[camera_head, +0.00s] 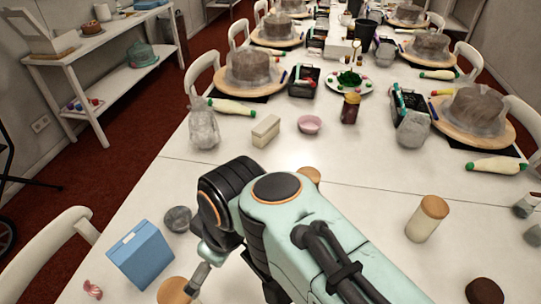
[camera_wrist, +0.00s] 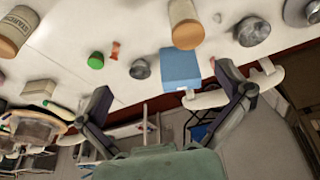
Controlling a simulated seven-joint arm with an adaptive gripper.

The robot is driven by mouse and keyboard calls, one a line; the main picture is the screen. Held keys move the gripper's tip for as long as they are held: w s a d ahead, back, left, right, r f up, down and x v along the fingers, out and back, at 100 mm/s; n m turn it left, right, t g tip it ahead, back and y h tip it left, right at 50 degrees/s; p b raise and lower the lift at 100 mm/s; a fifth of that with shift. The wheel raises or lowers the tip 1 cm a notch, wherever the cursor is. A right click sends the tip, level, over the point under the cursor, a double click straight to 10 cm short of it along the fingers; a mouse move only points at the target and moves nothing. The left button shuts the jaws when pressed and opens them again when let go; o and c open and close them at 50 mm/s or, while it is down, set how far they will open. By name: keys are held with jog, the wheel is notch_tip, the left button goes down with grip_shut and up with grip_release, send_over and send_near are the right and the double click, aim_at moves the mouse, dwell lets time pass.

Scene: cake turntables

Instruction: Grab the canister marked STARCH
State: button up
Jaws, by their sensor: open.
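The STARCH canister lies outside the fingers, beyond the left one. A second wooden-lidded canister (camera_wrist: 186,25) stands near the top middle; no label is readable on it. In the head view, a pale canister with a wooden lid (camera_head: 427,220) stands right of my arm. Its label does not show, so I cannot tell whether it is the STARCH one.
A blue box (camera_head: 142,255) stands left of my arm, by a grey round item (camera_head: 178,219). A cream block (camera_head: 266,131), a pink bowl (camera_head: 309,124) and a dark jar (camera_head: 350,108) stand farther back. The white table (camera_head: 365,165) has clear room right of my arm.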

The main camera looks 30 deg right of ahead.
jog(key=w+d+r+n+t, duration=0.1)
jog(key=w+d+r, duration=0.15)
jog(key=w, duration=0.45)
jog(key=w+d+r+t, duration=0.1)
jog(key=w+d, duration=0.3)
jog(key=w, duration=0.3)
jog(key=w+d+f, duration=0.4)
jog(key=w+d, duration=0.3)
jog(key=d, duration=0.3)
jog(key=s+d+f+m, duration=0.1)
jog(key=d+f, duration=0.4)
jog(key=s+d+f+m+g, duration=0.1)
jog(key=s+d+f+m, duration=0.1)
jog(key=d+f, duration=0.3)
jog(key=s+d+f+m, duration=0.1)
jog(key=d+f, duration=0.4)
jog(key=d, duration=0.1)
jog(key=shift+s+d+f+m+g+h, duration=0.2)
jog(key=shift+d+f+m+g+h, duration=0.1)
jog(key=shift+f+g, duration=0.1)
jog(key=shift+d+f, duration=0.1)
jog(key=shift+f, duration=0.15)
jog(key=x, duration=0.6)
jog(key=c, duration=1.1)
